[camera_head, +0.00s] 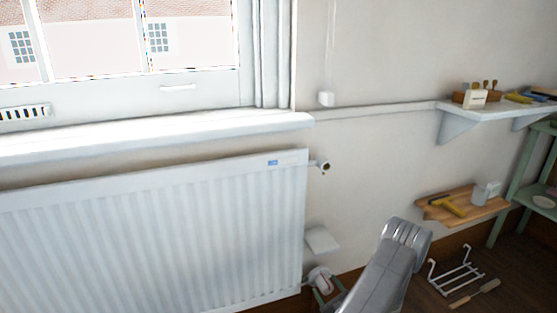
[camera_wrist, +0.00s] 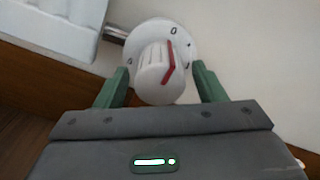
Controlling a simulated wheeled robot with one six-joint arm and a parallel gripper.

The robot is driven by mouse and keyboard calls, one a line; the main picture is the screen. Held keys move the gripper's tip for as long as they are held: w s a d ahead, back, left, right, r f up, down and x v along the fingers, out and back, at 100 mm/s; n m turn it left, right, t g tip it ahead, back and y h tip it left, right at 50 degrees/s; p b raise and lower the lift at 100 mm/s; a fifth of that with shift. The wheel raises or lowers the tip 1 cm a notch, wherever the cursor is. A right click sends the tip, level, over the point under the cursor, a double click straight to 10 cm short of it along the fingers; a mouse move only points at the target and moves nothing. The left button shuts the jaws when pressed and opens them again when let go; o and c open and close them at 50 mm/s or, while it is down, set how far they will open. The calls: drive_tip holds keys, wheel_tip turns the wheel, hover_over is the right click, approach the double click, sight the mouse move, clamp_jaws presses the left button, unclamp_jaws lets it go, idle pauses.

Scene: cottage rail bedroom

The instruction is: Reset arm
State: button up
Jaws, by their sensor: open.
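My gripper (camera_wrist: 163,82) is open in the wrist view. Its two green fingers stand on either side of a white radiator valve knob (camera_wrist: 154,72) with a red pointer line and dark marks on its round base. I cannot tell whether either finger touches the knob. In the head view, the valve (camera_head: 319,279) sits at the lower right corner of the radiator, and my gripper (camera_head: 328,294) is partly visible there, at the bottom edge. My grey arm comes in front of it from the right.
A white radiator (camera_head: 150,240) is below the window sill (camera_head: 150,135). A small white ledge (camera_head: 322,240) projects above the valve. To the right are a wooden shelf (camera_head: 480,212), a white shelf (camera_head: 490,112), a green stand (camera_head: 523,185) and a white wire rack (camera_head: 456,277) on the floor.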

drive_tip(key=m, duration=0.5)
drive_tip(key=shift+a, duration=0.1)
drive_tip(key=shift+m, duration=0.3)
